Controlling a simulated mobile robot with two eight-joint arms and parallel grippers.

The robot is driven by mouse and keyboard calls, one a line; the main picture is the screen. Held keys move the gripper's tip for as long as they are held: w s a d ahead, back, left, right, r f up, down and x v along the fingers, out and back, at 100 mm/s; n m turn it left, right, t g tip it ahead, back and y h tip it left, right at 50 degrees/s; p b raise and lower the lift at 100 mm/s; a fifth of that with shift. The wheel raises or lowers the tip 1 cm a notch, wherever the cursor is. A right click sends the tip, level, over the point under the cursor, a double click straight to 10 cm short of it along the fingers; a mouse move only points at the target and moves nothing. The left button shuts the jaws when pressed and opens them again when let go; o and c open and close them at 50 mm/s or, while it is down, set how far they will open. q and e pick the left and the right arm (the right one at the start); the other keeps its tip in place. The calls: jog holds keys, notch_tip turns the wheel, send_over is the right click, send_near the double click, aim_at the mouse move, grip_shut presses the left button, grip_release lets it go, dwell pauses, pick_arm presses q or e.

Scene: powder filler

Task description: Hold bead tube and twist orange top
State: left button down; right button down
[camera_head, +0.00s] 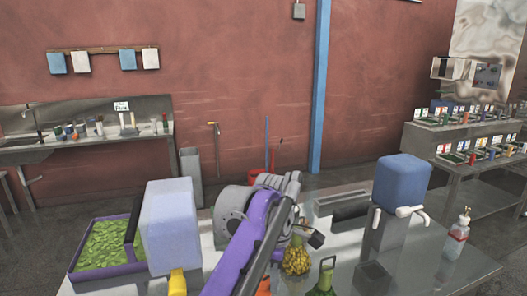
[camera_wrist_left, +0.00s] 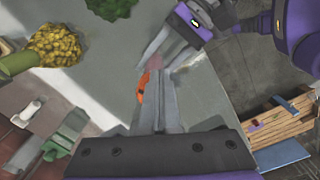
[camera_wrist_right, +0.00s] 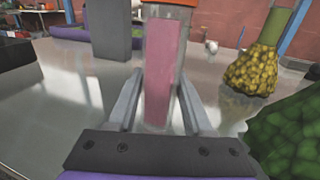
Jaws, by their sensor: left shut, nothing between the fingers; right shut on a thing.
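The clear bead tube (camera_wrist_right: 165,75) with pink filling stands between the fingers of my right gripper (camera_wrist_right: 160,108), which is shut on it. The orange top (camera_wrist_right: 172,3) shows at the upper edge of the right wrist view. In the left wrist view the orange top (camera_wrist_left: 143,86) lies beside the tips of my left gripper (camera_wrist_left: 157,80), which is shut with nothing between its fingers. My right gripper (camera_wrist_left: 168,48) is just beyond. In the head view the purple arm hides most of the tube; a small orange patch (camera_head: 263,287) shows at the bottom.
A yellow-bead container (camera_head: 297,260) and a green one (camera_head: 322,284) stand on the table, close to my right gripper's side. A purple tray of green pieces (camera_head: 75,265), a pale blue dispenser (camera_head: 170,225) and a blue dispenser (camera_head: 402,182) stand around. A bottle (camera_head: 457,238) is at right.

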pick_arm(q)
jog(key=shift+w, duration=0.3)
jog(key=shift+w+d, duration=0.15)
jog(key=shift+w, duration=0.95)
dwell(0.4)
jog(key=shift+d, duration=0.4)
